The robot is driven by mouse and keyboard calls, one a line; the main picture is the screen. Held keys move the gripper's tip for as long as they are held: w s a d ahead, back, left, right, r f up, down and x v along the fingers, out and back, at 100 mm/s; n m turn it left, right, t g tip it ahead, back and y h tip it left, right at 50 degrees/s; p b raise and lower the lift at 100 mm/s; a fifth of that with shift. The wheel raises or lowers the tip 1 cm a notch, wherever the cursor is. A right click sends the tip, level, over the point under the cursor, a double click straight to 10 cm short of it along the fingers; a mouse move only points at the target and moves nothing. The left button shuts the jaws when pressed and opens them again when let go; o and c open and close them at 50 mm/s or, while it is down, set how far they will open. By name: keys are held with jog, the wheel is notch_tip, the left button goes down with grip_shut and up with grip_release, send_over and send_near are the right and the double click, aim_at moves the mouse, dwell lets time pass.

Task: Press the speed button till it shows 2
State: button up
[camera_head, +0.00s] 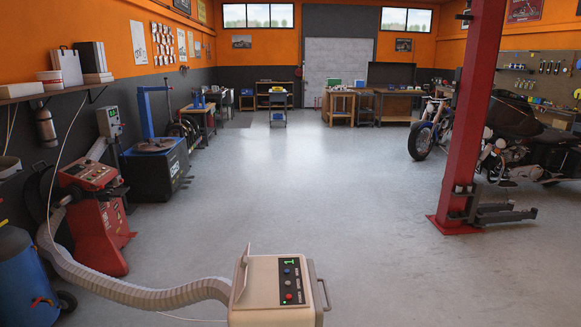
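A cream-coloured box unit (262,295) stands at the bottom centre of the head view, with a dark control panel on its top. A small green display (289,262) on the panel shows 1. Below it are a blue button (287,271), a small dark control, and a red button (289,297). The labels beside the buttons are too small to read, so I cannot tell which one is the speed button. My gripper is not in view.
A ribbed hose (140,294) runs left from the unit across the floor. Red machines (98,215) and a blue tank (22,280) stand at the left. A red lift column (470,130) and motorcycles (530,140) are at the right. The middle floor is clear.

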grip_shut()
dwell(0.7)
